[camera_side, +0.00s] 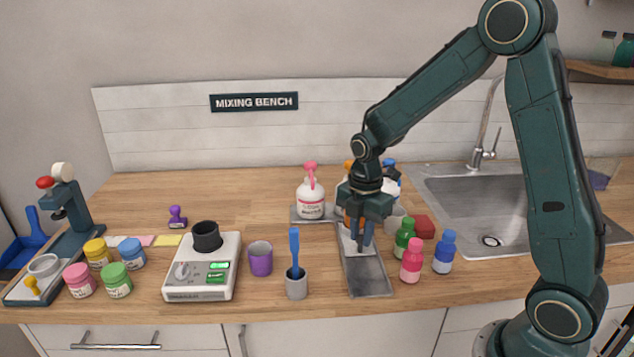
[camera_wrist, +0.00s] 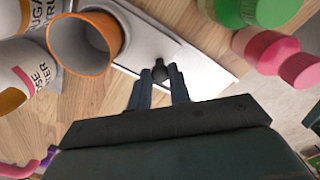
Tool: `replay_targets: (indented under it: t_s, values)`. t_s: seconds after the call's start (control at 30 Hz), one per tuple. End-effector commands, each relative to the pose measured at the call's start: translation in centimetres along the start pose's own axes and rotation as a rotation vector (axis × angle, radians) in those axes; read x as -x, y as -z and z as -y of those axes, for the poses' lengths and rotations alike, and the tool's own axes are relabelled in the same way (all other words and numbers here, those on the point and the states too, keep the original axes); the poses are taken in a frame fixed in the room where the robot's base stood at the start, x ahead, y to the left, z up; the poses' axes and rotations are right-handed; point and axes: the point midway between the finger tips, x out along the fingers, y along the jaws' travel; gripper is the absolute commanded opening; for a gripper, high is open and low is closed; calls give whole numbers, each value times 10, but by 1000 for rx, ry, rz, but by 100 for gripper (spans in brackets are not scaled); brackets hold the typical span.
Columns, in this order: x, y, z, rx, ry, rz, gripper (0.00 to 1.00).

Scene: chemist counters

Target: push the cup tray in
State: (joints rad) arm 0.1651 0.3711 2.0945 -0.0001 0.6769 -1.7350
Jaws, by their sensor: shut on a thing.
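The cup tray (camera_side: 347,241) is a pale plate on a long dark grey base (camera_side: 369,277) that runs towards the front edge of the counter. It shows in the wrist view as a pale plate (camera_wrist: 140,42) with a dark knob (camera_wrist: 160,71). My gripper (camera_side: 361,245) points down over the plate, with its two blue fingers shut on the knob; the fingertips show in the wrist view (camera_wrist: 161,78). An orange cup (camera_wrist: 84,44) with a grey inside stands upright by the plate's left part. In the side view my gripper hides most of this cup.
Green (camera_side: 404,238), pink (camera_side: 411,262) and blue (camera_side: 444,252) bottles stand close on the right. A white bottle with a pink pump (camera_side: 311,196) stands behind left. A grey pot with a blue-handled tool (camera_side: 296,283) stands left of the base. The sink (camera_side: 470,208) lies right.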

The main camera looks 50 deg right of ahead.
Motion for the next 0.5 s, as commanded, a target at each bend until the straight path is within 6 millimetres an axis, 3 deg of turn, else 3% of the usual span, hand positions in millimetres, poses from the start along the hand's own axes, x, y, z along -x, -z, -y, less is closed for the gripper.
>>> replay_targets:
  t_s: [0.33,0.37,0.43,0.5]
  values:
    - [1,-6,-6,-4,-10,5,0]
    - [1,-6,-6,-4,-10,5,23]
    - [1,-6,-6,-4,-10,5,37]
    - [1,-5,-6,-3,-8,4,41]
